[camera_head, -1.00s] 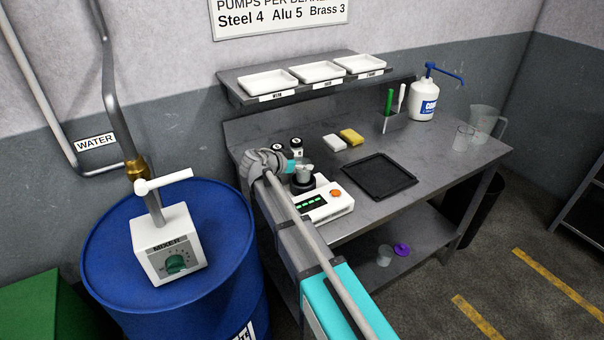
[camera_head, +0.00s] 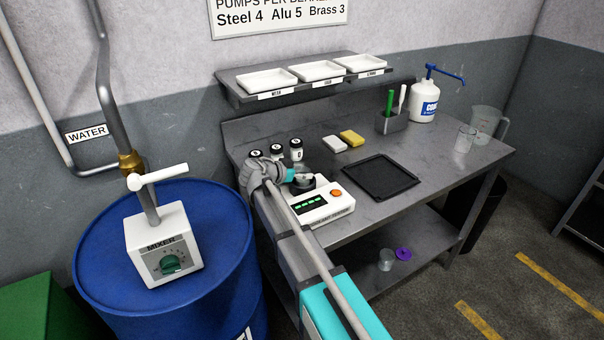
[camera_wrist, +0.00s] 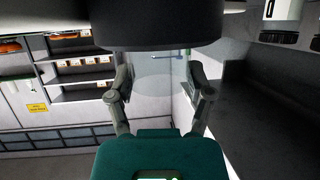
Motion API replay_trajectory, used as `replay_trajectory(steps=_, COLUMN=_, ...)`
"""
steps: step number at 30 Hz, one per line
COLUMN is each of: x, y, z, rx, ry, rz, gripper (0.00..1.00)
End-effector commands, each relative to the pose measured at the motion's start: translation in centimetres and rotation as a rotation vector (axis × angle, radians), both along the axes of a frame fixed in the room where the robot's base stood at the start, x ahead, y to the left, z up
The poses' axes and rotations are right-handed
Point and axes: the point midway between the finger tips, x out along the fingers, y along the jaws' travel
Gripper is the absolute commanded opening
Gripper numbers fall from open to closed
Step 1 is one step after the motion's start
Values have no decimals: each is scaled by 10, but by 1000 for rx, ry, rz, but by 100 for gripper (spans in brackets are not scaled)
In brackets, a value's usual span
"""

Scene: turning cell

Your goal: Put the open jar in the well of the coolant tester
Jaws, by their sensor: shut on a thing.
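The coolant tester (camera_head: 318,208) is a white box with a green display, an orange button and a dark round well (camera_head: 307,188), on the bench's near left part. My gripper (camera_head: 297,177) is right at the well, shut on a clear open jar (camera_head: 303,180). The jar appears low within the dark ring, but my gripper hides part of it, so I cannot tell whether it is seated.
Several small black-capped bottles (camera_head: 296,149) stand behind the tester. A black tray (camera_head: 380,177) lies to its right. Another clear jar (camera_head: 386,261) and a purple lid (camera_head: 403,254) are on the lower shelf. A blue drum (camera_head: 225,235) with a mixer (camera_head: 163,245) stands left.

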Motion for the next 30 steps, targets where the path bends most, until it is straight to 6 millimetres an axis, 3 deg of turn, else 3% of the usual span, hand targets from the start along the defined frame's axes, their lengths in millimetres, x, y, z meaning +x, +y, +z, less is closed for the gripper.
replay_trajectory(steps=7, x=0, y=0, z=-4, rx=0, ry=0, rz=0, gripper=20)
replay_trajectory(steps=8, x=0, y=0, z=-4, rx=0, ry=0, rz=0, gripper=69)
replay_trajectory(steps=13, x=0, y=0, z=-3, rx=0, ry=0, rz=0, gripper=100)
replay_trajectory(steps=30, x=0, y=1, z=0, rx=0, ry=0, rz=1, gripper=100)
